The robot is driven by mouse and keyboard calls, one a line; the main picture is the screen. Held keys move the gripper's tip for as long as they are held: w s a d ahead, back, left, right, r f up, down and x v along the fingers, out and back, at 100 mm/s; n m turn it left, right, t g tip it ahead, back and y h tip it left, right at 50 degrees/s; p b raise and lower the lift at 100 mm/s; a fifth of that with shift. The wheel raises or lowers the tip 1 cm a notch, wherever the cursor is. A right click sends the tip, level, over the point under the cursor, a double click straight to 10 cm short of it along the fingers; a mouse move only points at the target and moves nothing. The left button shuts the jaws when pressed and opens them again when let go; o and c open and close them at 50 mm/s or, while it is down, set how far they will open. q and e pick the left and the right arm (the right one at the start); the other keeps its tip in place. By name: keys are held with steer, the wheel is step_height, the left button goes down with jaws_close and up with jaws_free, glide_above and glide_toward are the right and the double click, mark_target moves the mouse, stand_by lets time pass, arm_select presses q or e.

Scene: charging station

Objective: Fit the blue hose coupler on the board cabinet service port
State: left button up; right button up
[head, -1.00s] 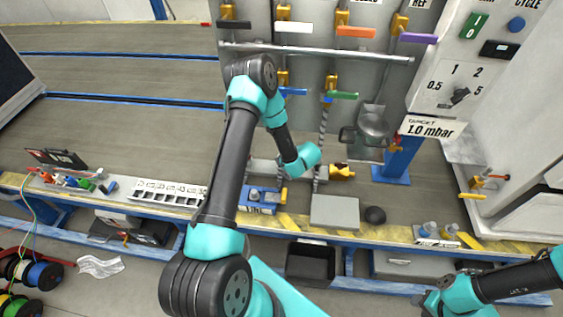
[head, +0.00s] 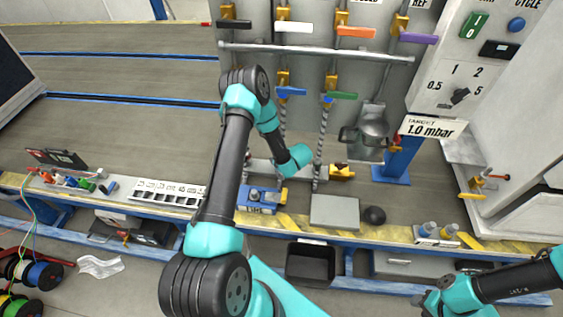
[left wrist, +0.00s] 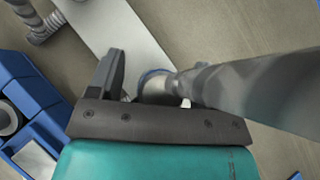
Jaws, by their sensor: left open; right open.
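In the left wrist view my left gripper (left wrist: 160,88) is open, with a finger on each side of a grey metal coupler with a blue ring (left wrist: 153,84). I cannot tell whether they touch. In the head view that gripper is mostly hidden by its own wrist, low by the hoses. The blue-handled valve (head: 291,92) is on the grey panel, with a hose (head: 283,122) hanging below it. A brass fitting with a red-tipped handle (head: 484,182), possibly the service port, is on the white cabinet at right. My right gripper (head: 432,302) is at the lower right, away from these.
A second hose (head: 322,142) hangs below the green-handled valve (head: 342,96). A horizontal rail (head: 320,52) crosses the panel.

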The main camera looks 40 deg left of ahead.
arm_select(q)
steer(key=c, duration=1.2)
step_height(320, 180, up, 10)
steer(key=shift+r, duration=0.1)
steer(key=shift+d, duration=0.1)
stand_by(0.6)
